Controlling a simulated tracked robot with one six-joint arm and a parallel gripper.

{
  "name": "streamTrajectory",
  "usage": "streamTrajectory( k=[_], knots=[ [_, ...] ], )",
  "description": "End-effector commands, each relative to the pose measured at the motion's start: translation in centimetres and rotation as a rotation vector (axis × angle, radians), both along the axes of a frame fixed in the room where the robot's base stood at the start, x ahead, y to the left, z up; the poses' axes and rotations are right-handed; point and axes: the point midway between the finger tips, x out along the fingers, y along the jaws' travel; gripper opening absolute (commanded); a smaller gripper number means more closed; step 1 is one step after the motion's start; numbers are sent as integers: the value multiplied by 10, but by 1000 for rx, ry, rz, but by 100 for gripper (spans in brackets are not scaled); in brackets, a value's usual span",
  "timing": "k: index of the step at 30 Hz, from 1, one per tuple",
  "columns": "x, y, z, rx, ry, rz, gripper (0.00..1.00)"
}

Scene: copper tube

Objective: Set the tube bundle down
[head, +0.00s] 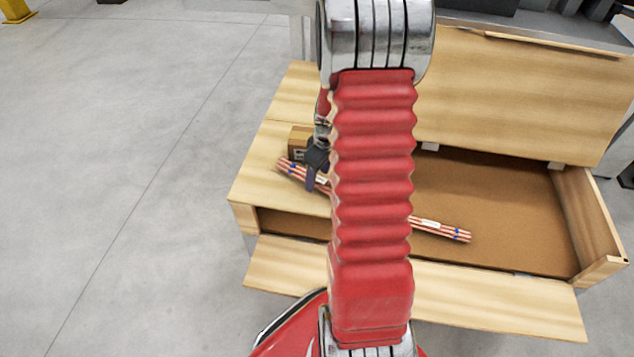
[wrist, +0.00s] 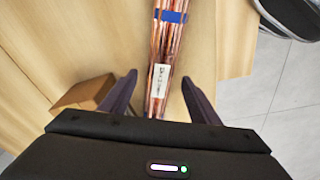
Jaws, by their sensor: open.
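The copper tube bundle (head: 440,230), with blue bands and a white label, lies slantwise in the head view. Its left end is over the closed wooden top at the crate's left, and its right end is over the open crate. My red arm hides its middle. It also runs lengthwise through the wrist view (wrist: 171,42). My gripper (head: 316,178) is at the bundle's left part. In the wrist view my gripper (wrist: 160,80) is open, with one dark finger on each side of the bundle and gaps visible. I cannot tell whether the bundle rests fully on the wood.
The wooden crate (head: 604,232) has its hinged lid (head: 530,95) raised behind and its front flap (head: 500,310) folded down. A small cardboard box (head: 299,142) stands on the left top, beside the bundle and gripper; it shows in the wrist view (wrist: 84,93). Left floor is clear.

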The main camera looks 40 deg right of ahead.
Motion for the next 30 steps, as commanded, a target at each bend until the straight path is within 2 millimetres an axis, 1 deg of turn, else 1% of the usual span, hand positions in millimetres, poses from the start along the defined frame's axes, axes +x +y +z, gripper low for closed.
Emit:
streamTrajectory(
  k=[1, 3, 6, 23, 30],
  knots=[
    [1, 1, -7, 2, 1, 0, 56],
    [2, 1, -13, 2, 1, 0, 56],
    [3, 1, -19, 0, 0, 1, 56],
    [3, 1, -19, -1, 0, 0, 56],
    [3, 1, -19, -1, 0, 1, 39]
  ],
)
